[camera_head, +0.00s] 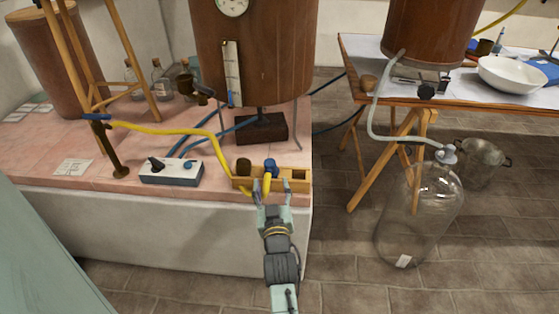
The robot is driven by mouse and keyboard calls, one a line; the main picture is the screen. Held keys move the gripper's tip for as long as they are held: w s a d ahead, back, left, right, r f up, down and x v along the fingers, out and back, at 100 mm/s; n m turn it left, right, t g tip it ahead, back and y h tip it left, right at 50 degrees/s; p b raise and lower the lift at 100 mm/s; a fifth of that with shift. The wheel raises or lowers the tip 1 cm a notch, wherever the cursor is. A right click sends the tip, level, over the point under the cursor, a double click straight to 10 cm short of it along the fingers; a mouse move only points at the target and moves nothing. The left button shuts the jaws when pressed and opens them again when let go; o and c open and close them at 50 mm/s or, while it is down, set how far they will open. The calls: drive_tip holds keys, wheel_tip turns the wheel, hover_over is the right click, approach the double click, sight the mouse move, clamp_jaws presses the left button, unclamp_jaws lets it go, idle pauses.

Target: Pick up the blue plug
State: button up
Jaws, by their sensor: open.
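A small blue plug (270,166) stands upright in a wooden rack (298,185) at the front right corner of the pink tiled bench. My gripper (270,187) is open at the front of the rack, just below the plug in the picture, with its fingers pointing toward it. A yellow piece (267,182) shows between or just behind the fingers. I cannot tell whether the fingers touch the rack. The lower part of the plug is hidden in the rack.
A dark plug (244,166) stands left of the blue one. A yellow hose (190,132) runs to the rack. A control box (172,171) lies left. A wooden vessel (257,50) rises behind on legs. A glass bottle (425,215) stands on the floor right.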

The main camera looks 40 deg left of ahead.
sight(270, 167)
drive_tip(key=p+x, duration=0.1)
drive_tip(key=x, duration=0.5)
drive_tip(key=shift+p+x, duration=0.8)
drive_tip(key=shift+x, duration=1.5)
drive_tip(key=shift+d+f, duration=0.1)
drive_tip(key=shift+f, duration=0.05)
drive_tip(key=shift+c, duration=0.5)
clamp_jaws()
